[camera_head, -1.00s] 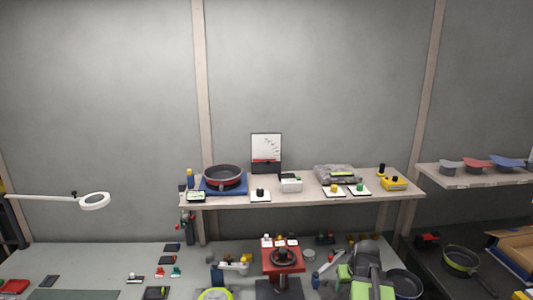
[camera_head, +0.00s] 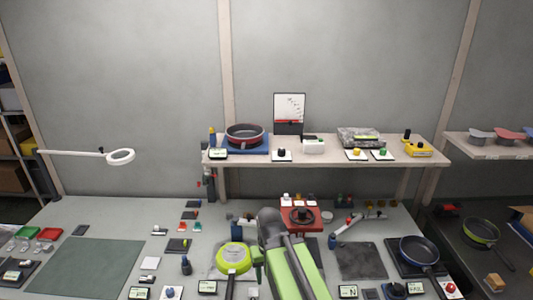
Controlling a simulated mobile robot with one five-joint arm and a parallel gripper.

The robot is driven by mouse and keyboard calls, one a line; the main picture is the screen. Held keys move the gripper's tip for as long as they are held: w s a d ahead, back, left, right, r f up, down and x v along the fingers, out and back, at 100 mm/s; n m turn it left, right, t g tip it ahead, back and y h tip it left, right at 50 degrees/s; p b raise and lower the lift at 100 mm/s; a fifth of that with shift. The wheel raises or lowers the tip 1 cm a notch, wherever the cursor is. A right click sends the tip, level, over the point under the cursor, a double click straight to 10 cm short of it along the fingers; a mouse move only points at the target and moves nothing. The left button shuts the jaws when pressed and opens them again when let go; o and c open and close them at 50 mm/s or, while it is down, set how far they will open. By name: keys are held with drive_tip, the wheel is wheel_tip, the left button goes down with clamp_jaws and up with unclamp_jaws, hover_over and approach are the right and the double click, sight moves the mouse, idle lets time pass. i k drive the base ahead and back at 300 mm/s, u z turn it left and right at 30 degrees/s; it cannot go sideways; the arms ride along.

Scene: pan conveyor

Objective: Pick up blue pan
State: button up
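The blue pan (camera_head: 417,248) has a dark inside and a blue rim. It rests on a dark square plate (camera_head: 393,251) at the right of the table, its handle pointing toward the lower right. My green and dark arm (camera_head: 292,270) stands at the lower middle, well to the left of the blue pan and apart from it. I cannot make out gripper fingers, so its opening does not show.
A green pan (camera_head: 233,258) lies just left of my arm. A red pan (camera_head: 244,134) stands on the shelf (camera_head: 325,160). Another green-rimmed pan (camera_head: 481,232) is at the far right. Small boxes and knobs line the table's front. A dark pad (camera_head: 361,261) lies between arm and blue pan.

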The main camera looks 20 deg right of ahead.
sight(419, 251)
drive_tip(key=z, duration=1.6)
